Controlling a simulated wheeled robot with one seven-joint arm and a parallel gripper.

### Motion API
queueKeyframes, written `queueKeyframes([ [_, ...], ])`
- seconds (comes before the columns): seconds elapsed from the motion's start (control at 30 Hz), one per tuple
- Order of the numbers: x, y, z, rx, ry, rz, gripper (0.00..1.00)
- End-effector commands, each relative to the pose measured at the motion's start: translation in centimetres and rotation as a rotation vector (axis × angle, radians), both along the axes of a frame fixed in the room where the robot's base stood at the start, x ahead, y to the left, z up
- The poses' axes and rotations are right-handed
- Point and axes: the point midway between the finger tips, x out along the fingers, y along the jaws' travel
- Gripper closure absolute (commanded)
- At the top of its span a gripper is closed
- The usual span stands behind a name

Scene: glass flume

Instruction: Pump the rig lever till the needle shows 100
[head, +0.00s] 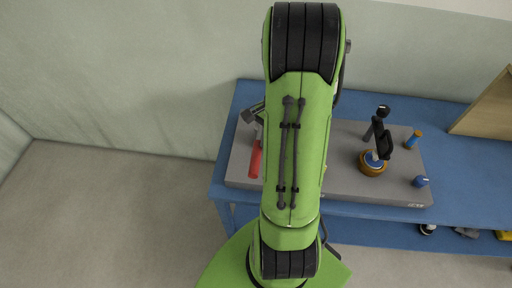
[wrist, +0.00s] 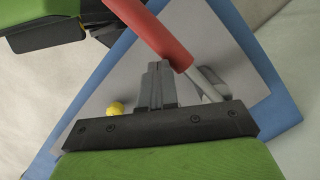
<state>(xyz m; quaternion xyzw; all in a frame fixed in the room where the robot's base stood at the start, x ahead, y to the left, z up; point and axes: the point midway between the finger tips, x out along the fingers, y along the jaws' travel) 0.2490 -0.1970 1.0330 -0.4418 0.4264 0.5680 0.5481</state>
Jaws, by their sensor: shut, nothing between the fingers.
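The rig lever has a red grip (head: 255,158), which shows just left of my arm in the head view. In the wrist view the red grip (wrist: 150,30) runs diagonally, with its grey rod (wrist: 208,84) continuing to the lower right. My gripper (wrist: 156,72) has its grey fingers together and empty. The fingertips appear close beside the grip's lower end; I cannot tell whether they touch it. The grey rig base (head: 340,185) lies on the blue table, its middle hidden by my arm. I cannot make out a needle or its reading.
A brass round fitting (head: 371,168) with a black part (head: 382,135) above it stands on the right of the base. The blue table (head: 470,185) holds a wooden panel (head: 488,108). The floor at left is clear.

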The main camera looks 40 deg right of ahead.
Motion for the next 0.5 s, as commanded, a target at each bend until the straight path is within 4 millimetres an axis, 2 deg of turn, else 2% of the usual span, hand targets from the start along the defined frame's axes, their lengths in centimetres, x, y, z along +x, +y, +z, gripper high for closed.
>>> queueKeyframes([
  [0.17, 0.1, -0.6, 2.5, -0.003, -0.004, 0.001, 1.00],
  [0.5, 0.1, -2.8, 10.9, -0.005, -0.003, -0.002, 1.00],
])
